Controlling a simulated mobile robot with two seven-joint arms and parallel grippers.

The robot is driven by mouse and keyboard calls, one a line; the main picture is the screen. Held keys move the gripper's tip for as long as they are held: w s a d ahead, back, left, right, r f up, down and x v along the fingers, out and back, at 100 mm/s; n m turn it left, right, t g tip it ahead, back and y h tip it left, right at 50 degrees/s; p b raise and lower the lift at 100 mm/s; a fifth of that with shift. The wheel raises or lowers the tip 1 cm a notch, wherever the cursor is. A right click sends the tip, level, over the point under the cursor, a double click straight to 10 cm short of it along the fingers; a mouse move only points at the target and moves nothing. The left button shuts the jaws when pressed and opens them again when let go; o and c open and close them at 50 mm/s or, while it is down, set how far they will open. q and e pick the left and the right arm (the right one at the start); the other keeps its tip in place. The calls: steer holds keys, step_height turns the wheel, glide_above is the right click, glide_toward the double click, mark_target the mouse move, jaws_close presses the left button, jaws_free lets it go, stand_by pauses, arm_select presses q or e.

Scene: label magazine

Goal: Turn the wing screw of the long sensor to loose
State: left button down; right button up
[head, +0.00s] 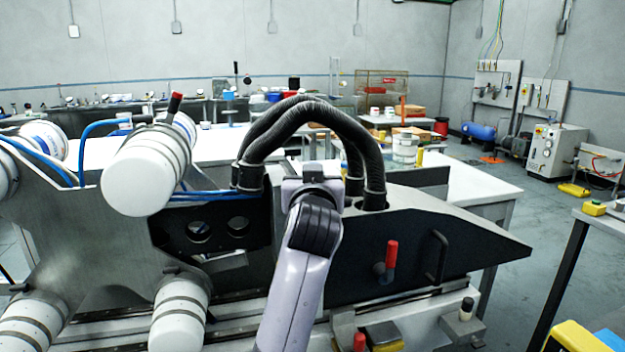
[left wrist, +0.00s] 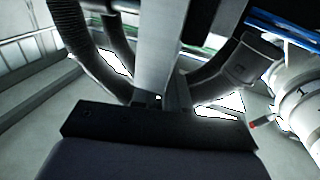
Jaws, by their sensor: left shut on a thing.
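My left arm rises from the bottom middle of the head view. Its gripper (head: 313,178) is between the black hoses, over the dark machine body, and its fingertips are hidden behind my wrist. In the left wrist view the dark gripper body (left wrist: 155,130) lies across the lower middle. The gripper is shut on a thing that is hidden. I cannot make out the wing screw or its position. A pale upright bar (left wrist: 160,45) stands ahead of the gripper in the left wrist view; I cannot tell whether it is the long sensor. My right gripper is not in view.
Thick black hoses (head: 305,112) arch close around my gripper. The dark machine side plate (head: 440,240) carries a red-handled lever (head: 391,258). White rolls (head: 140,175) stand at the left. A white table (head: 470,182) is behind to the right.

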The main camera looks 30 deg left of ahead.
arm_select(q)
steer(key=shift+n+g+y, duration=0.3)
steer(key=shift+y, duration=0.1)
steer(key=c, duration=1.2)
jaws_free()
